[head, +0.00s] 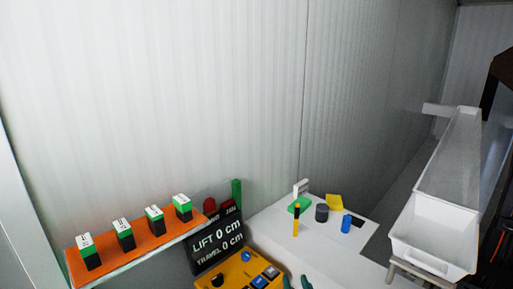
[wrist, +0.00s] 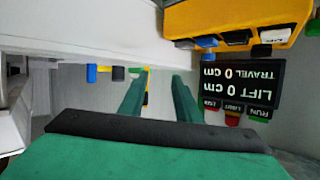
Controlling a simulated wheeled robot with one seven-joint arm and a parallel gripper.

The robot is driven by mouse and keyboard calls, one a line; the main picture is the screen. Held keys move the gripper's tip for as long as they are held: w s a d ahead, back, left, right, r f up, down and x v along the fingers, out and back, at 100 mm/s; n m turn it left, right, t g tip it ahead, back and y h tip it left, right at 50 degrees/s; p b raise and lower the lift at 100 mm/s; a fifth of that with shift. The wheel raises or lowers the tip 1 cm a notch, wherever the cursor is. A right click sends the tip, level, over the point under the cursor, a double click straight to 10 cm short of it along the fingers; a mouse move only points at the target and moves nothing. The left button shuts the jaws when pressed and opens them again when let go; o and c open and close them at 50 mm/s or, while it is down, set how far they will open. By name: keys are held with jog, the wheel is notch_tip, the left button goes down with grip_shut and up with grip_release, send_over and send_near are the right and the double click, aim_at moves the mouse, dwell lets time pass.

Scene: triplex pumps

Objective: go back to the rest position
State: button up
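My gripper (head: 297,283) shows only as two dark green fingertips at the bottom edge of the head view, just right of the yellow control box (head: 240,272). In the wrist view my gripper (wrist: 160,82) has its two green fingers apart, with no object held between them. A thin yellow upright piece shows behind the left finger there. The rest of my arm is hidden in the head view.
A black display (head: 217,240) reads LIFT 0 cm, TRAVEL 0 cm. An orange shelf (head: 150,243) holds several green-black blocks at left. A white bench (head: 275,225) carries small items, including a blue cylinder (head: 346,222). A white trough (head: 432,238) stands at right.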

jog(key=s+a+f+m+h, duration=0.1)
jog(key=s+a+f, duration=0.2)
jog(key=s+f, duration=0.55)
jog(key=s+a+f+m, duration=0.1)
jog(key=s+a+f, duration=0.2)
jog(key=s+f, duration=0.6)
jog(key=s+a+n+t, duration=0.1)
jog(key=s+a, duration=0.3)
jog(key=s, duration=1.7)
jog(key=shift+s+a+f+n+y, duration=0.2)
jog(key=shift+s+n+y, duration=0.2)
jog(key=shift+n, duration=0.4)
jog(key=shift+w, duration=0.1)
jog(key=shift+d, duration=0.1)
jog(key=shift+o, duration=0.2)
